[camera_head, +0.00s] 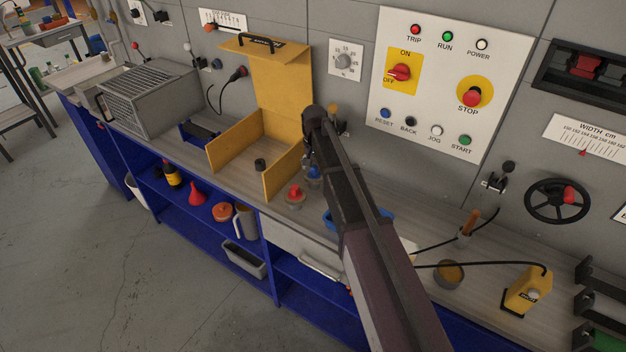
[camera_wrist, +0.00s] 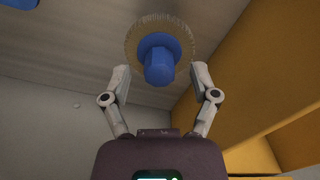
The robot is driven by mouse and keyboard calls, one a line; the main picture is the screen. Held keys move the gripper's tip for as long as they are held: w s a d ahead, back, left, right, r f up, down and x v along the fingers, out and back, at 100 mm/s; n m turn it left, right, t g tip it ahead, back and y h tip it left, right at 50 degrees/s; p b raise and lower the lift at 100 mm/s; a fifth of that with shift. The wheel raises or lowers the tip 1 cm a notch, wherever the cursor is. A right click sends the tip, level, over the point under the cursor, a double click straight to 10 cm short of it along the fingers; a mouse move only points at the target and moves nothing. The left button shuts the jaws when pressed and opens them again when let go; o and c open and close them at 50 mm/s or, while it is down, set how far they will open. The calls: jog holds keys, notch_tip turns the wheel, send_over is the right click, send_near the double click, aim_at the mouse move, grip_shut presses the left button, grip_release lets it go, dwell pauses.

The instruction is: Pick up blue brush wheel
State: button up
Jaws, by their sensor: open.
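The blue brush wheel (camera_wrist: 158,62) shows in the wrist view with a blue hub and knob inside a ring of pale bristles. My gripper (camera_wrist: 160,72) is open, with one finger on each side of the knob and gaps showing between. The fingers do not visibly touch it. In the head view, the blue brush wheel (camera_head: 314,172) is a small blue shape on the bench, partly hidden by my arm. My gripper (camera_head: 312,158) is mostly hidden there too.
A yellow open box (camera_head: 262,150) stands close to the left of the wheel. A red-knobbed brush wheel (camera_head: 295,196) sits just in front of it. A blue bowl (camera_head: 386,212) is partly behind my arm. The control panel (camera_head: 445,80) is on the wall behind.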

jog(key=shift+f+b, duration=0.35)
jog(key=shift+f, duration=0.3)
grip_shut()
